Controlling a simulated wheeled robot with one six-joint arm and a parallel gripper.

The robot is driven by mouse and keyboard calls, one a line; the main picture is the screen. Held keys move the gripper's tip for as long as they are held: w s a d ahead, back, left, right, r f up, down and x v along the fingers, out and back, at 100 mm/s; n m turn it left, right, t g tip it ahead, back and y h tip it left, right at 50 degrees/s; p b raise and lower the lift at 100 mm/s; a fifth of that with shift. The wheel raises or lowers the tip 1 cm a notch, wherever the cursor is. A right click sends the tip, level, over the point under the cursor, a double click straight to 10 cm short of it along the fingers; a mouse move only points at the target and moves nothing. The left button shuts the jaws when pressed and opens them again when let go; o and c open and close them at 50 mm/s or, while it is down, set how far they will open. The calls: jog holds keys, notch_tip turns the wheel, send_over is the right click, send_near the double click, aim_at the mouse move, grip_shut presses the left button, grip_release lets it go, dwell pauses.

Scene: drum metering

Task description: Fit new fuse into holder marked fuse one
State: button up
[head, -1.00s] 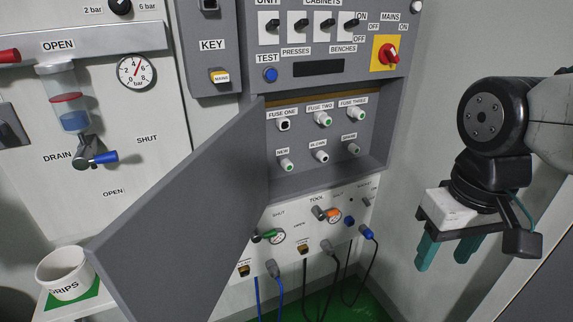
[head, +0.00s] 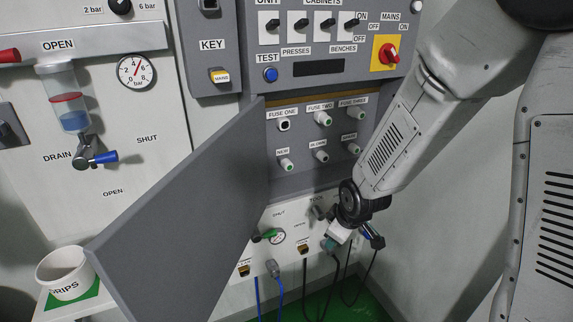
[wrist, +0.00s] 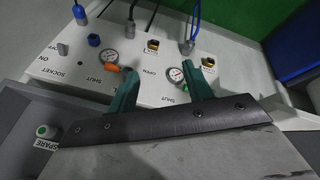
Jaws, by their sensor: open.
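The holder marked FUSE ONE (head: 284,125) shows a white rim around a dark opening, with no fuse end visible in it. Below it, the fuse marked NEW (head: 287,165) sits in the lower row, pale with a green end. My gripper (head: 333,242) is low in front of the lower panel, below and right of the fuse recess, and partly hidden by my wrist. In the wrist view my gripper (wrist: 160,84) has its two teal fingers wide apart with nothing held between them. The new fuse and FUSE ONE are not in the wrist view.
The SPARE fuse (wrist: 46,131) is at the wrist view's left. The open grey door (head: 190,205) juts out left of the recess. Gauges, valves and cabled plugs (head: 272,268) lie below.

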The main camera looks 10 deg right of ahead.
jog(key=w+a+f+n+t+y, duration=0.1)
jog(key=w+a+f+n+t, duration=0.25)
jog(key=w, duration=0.35)
jog(key=n+t+y, duration=0.4)
jog(key=n+t, duration=0.5)
send_near(289, 168)
jog(key=shift+w, duration=0.4)
jog(key=shift+x, duration=4.55)
